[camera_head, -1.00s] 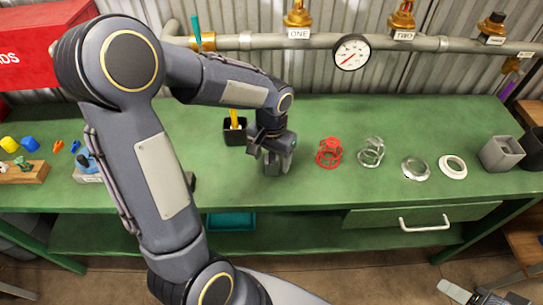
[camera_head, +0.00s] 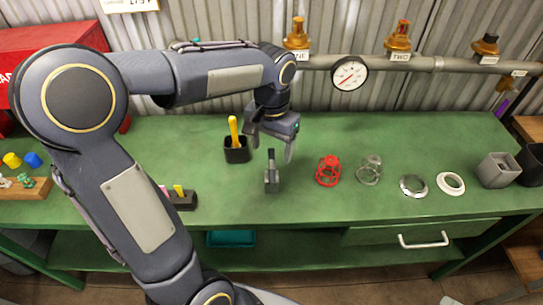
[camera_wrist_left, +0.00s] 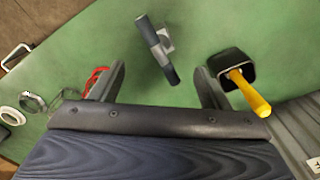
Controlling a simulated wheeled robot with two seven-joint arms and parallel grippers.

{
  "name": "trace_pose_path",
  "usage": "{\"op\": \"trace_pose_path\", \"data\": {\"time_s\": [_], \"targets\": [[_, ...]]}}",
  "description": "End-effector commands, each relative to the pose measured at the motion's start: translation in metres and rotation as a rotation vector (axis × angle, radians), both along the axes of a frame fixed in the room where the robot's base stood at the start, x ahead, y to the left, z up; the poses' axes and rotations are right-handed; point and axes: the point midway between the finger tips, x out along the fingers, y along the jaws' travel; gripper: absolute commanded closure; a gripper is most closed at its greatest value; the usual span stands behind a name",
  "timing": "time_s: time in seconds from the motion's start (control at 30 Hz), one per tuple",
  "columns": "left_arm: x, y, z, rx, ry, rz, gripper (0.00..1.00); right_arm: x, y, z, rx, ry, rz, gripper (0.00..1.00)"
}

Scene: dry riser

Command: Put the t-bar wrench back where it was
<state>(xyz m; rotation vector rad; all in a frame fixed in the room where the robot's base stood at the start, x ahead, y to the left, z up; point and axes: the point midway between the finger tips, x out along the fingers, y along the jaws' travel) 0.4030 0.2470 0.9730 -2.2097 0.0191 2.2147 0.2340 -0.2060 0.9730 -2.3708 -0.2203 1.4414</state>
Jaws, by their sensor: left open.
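The t-bar wrench (camera_head: 271,168) appears as a dark bar at a small grey block on the green bench, left of the red cage. In the left wrist view the dark bar and grey block (camera_wrist_left: 158,48) show beyond the fingertips; how the bar sits in the block is unclear. My left gripper (camera_head: 270,143) is open and empty, above and behind the wrench, apart from it. In the left wrist view its fingers (camera_wrist_left: 160,78) are spread wide with nothing between them. A sliver at the lower right edge of the head view may be my right gripper (camera_head: 514,299).
A black cup (camera_head: 236,155) with a yellow handle stands left of my left gripper. A red cage (camera_head: 328,171), a clear cage (camera_head: 369,170) and two rings stand to the right. The pipe with a gauge (camera_head: 349,73) runs behind. The bench front around the wrench is clear.

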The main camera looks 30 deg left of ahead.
Motion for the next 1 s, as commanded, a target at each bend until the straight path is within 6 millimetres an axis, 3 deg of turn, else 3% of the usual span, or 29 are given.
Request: {"op": "trace_pose_path", "data": {"time_s": [0.17,0.37,0.5,0.6,0.77,1.0], "targets": [[-0.013,0.001,0.014,-0.027,-0.029,0.009,0.3,0.0,0.0,0.001,0.0,0.0,0.0,0.46],[-0.08,-0.005,0.024,-0.166,-0.175,0.058,0.3,0.0,0.0,0.001,0.0,0.0,0.0,0.46],[-0.126,-0.018,0.019,-0.267,-0.307,0.101,0.3,0.0,0.0,0.001,0.0,0.0,0.0,0.46],[-0.149,-0.029,0.012,-0.32,-0.385,0.13,0.3,0.0,0.0,0.001,0.0,0.0,0.0,0.46],[-0.166,-0.04,0.003,-0.365,-0.46,0.157,0.3,0.0,0.0,0.001,0.0,0.0,0.0,0.46],[-0.169,-0.042,0.0,-0.374,-0.472,0.163,0.3,0.0,0.0,0.001,0.0,0.0,0.0,0.46]]}}
